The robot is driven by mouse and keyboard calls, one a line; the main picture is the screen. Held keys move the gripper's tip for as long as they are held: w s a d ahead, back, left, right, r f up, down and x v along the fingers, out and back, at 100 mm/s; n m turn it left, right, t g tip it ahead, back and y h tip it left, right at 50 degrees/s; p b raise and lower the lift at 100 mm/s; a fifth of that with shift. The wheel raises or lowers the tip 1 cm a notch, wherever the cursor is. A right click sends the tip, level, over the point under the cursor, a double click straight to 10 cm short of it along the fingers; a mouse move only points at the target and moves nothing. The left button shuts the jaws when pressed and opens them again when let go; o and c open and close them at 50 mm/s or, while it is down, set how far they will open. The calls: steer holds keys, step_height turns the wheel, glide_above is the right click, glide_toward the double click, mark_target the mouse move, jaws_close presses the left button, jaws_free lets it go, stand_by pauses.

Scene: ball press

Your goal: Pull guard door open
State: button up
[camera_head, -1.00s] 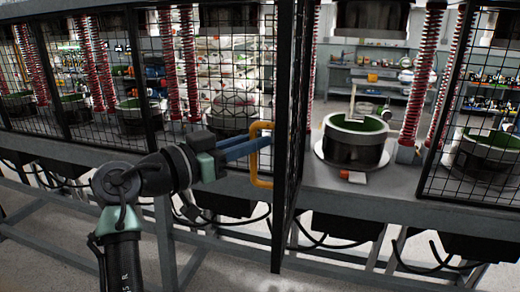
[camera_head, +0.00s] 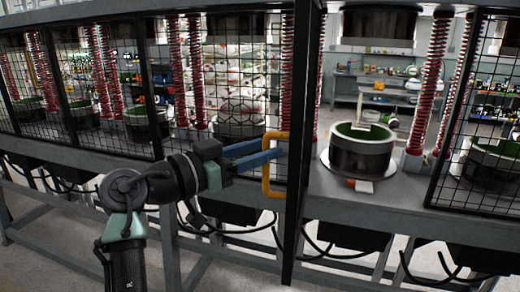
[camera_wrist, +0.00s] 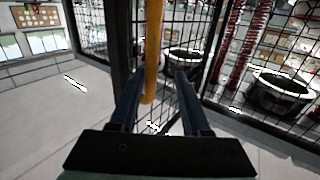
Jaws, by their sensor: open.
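The guard door (camera_head: 302,130) is a dark framed mesh panel, seen nearly edge-on and standing out from the press frame, with the bay to its right uncovered. Its yellow handle (camera_head: 266,183) is a C-shaped bar on the door's left face. My gripper (camera_head: 277,149) is open, its blue fingers reaching to the handle and past its upright bar. In the wrist view the handle (camera_wrist: 152,60) runs between the two fingers of my gripper (camera_wrist: 157,84), nearer the left one. I cannot tell whether either finger touches it.
A round press die (camera_head: 357,158) with a green inside stands in the uncovered bay. A small orange-and-white item (camera_head: 360,185) lies in front of it. Mesh panels (camera_head: 225,80) line the neighbouring bays. Hoses hang below the bench (camera_head: 400,205). The floor at left is clear.

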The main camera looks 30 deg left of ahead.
steer(key=b+v, duration=0.2)
steer(key=v, duration=1)
steer(key=shift+s+b, duration=0.4)
steer(key=shift+a, duration=0.25)
